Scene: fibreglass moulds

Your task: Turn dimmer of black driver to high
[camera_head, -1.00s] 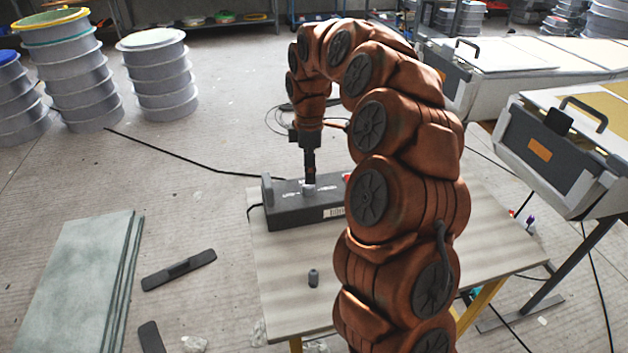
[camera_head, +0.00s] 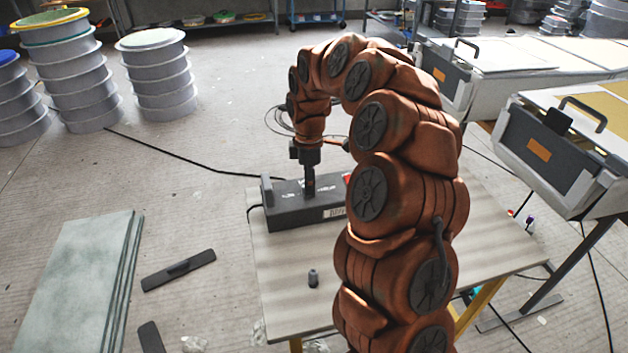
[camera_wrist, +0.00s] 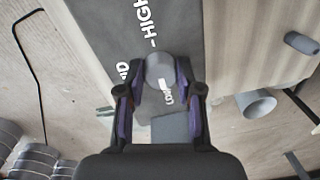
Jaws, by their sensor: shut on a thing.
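The black driver (camera_head: 285,213) is a long dark box on the table, with a raised block at its left end and a red part near its right end, partly behind my arm. In the wrist view its dark top (camera_wrist: 105,25) shows white lettering, with "HIGH" readable and another word partly covered. The dimmer (camera_wrist: 159,68) is a round grey knob with a white mark. My gripper (camera_wrist: 160,90) is shut on it from both sides with purple-lined fingers. In the head view my gripper (camera_head: 309,190) points down onto the driver's top.
The wooden table (camera_head: 290,290) carries a small dark cylinder (camera_head: 313,278) in front of the driver. A black cable (camera_head: 190,158) runs over the floor to the left. Grey-green boards (camera_head: 75,280) lie at left. White cases (camera_head: 570,150) stand at right.

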